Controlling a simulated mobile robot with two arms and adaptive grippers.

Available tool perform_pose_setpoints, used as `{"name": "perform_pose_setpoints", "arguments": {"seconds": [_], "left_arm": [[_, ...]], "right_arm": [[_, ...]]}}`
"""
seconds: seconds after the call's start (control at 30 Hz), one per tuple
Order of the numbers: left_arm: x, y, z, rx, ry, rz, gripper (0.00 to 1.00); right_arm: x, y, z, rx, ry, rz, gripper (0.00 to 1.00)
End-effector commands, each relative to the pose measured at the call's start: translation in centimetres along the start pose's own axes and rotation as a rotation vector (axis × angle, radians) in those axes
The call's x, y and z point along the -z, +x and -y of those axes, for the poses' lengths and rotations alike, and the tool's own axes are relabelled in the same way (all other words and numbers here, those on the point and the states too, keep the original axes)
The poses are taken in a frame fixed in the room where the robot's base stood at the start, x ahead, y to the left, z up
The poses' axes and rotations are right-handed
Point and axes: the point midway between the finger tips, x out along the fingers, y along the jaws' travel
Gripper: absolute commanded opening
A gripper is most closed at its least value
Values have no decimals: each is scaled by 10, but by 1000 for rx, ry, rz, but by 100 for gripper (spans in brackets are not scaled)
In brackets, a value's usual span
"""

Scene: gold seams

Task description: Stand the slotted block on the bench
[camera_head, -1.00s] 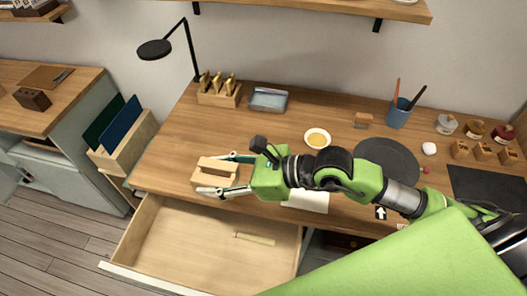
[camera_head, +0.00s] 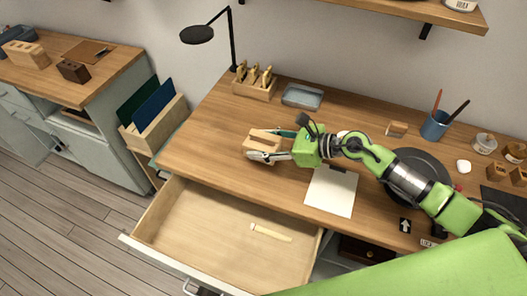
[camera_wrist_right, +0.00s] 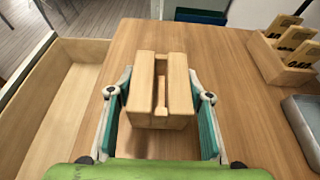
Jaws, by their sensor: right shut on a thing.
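The slotted block (camera_head: 262,134) is pale wood with a long groove between two raised sides. In the right wrist view the slotted block (camera_wrist_right: 161,85) shows a thin light strip in its groove. My right gripper (camera_wrist_right: 160,95) has a finger on each side of it and is shut on it. In the head view my right gripper (camera_head: 273,145) holds it at the left part of the wooden bench (camera_head: 215,130). I cannot tell whether its underside touches the bench. My left gripper is not in view.
An open drawer (camera_head: 215,245) with a pale strip (camera_head: 270,232) inside juts out in front. A tool rack (camera_head: 254,90), a glass tray (camera_head: 302,96) and a lamp (camera_head: 198,34) are behind. A side bench (camera_head: 110,68) at left holds a holed block (camera_head: 27,54). White paper (camera_head: 331,191) lies right.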

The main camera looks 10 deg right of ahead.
Motion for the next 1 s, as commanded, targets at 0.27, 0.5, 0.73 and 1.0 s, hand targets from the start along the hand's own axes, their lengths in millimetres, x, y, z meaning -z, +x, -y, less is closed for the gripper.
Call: {"name": "perform_pose_setpoints", "arguments": {"seconds": [0.27,0.5,0.73,1.0], "left_arm": [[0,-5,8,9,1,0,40],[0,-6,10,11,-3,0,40],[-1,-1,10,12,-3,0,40],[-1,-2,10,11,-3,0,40]], "right_arm": [[25,11,6,-1,4,3,20],[34,15,6,0,-2,2,20],[38,16,6,0,-2,2,20],[37,16,6,-1,-1,1,63]]}}
